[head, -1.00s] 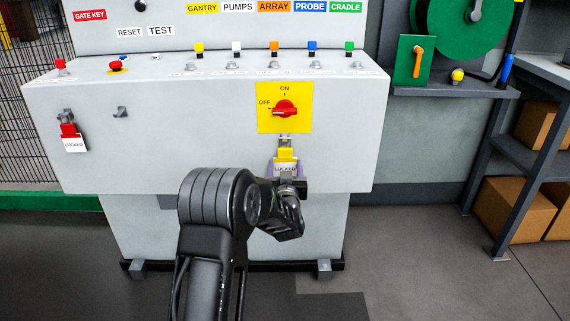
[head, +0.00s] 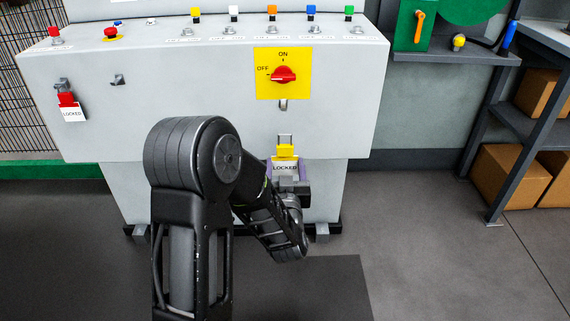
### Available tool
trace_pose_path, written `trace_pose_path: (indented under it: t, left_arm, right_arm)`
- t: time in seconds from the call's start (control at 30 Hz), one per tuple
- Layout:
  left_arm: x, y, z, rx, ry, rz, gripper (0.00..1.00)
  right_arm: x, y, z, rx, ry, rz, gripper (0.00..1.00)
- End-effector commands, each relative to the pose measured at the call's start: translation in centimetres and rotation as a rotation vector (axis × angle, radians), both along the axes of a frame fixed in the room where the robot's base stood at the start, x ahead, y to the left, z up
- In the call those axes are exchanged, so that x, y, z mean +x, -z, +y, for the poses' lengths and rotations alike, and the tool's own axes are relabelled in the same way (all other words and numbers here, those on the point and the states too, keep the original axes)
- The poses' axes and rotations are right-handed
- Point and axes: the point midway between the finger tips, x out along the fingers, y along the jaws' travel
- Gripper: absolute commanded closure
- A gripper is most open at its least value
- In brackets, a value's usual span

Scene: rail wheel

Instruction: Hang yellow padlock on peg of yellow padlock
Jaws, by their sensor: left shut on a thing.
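The yellow padlock (head: 286,151) is upright in front of the console, its grey shackle upward and a white LOCKED tag below its yellow body. My left gripper (head: 288,179) is shut on it from below, with purple finger parts showing beside the tag. The shackle is clear below the metal loop (head: 283,104) under the red switch. An empty grey peg (head: 118,80) sticks out of the console front at the left, far from the gripper. My right gripper is not in view.
A red padlock (head: 67,99) with a LOCKED tag hangs left of the empty peg. The red rotary switch (head: 284,75) is on a yellow plate. The console front (head: 190,110) between peg and switch is clear. A shelf with boxes (head: 508,175) stands at right.

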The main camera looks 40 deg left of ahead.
Motion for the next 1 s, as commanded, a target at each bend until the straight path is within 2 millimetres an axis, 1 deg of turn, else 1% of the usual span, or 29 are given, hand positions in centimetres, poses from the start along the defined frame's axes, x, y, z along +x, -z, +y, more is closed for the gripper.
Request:
trace_pose_path:
  t: [0.43,0.8,1.0]
  left_arm:
    - [0.1,-0.1,0.0,0.001,0.0,-0.001,0.79]
    - [0.0,-1.3,0.0,0.001,0.0,-0.001,0.79]
    - [0.0,-1.4,0.0,0.001,0.0,-0.001,0.79]
  right_arm:
    - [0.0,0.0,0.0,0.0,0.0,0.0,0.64]
    - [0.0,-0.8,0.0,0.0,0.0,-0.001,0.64]
    - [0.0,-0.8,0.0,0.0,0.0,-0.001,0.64]
